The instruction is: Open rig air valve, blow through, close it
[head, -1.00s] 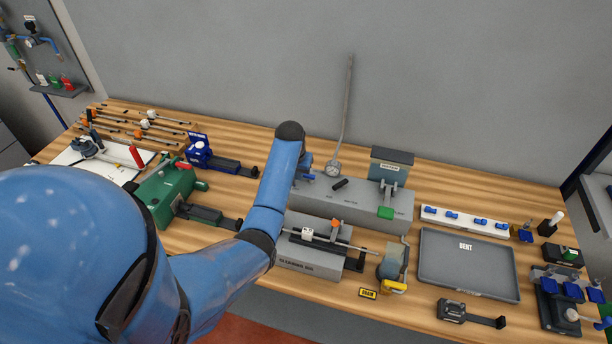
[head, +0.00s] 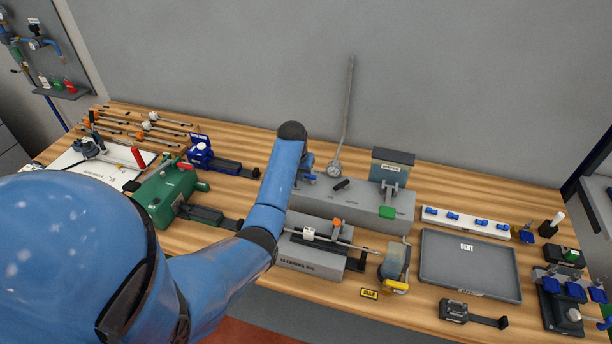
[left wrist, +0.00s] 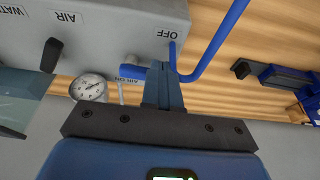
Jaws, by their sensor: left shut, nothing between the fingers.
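The grey rig box (head: 368,207) stands at the back of the bench. Its labels read AIR, WATER and OFF in the left wrist view. A bent blue bar (left wrist: 216,42) meets the box beside the OFF label (left wrist: 166,34); part of it shows in the head view (head: 308,178). My left gripper (left wrist: 163,72) is shut and empty, its fingertips close beside the blue bar's bend. I cannot tell whether they touch. In the head view my arm largely hides this gripper. A black lever (left wrist: 51,55) sits near the AIR label (left wrist: 66,17). My right gripper is out of view.
A round gauge (head: 334,168) with a tall pipe stands behind the box. The cleaning rig (head: 312,262) is in front of it. A grey tray (head: 470,284) lies to the right and a green machine (head: 165,193) to the left. Tools crowd the bench.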

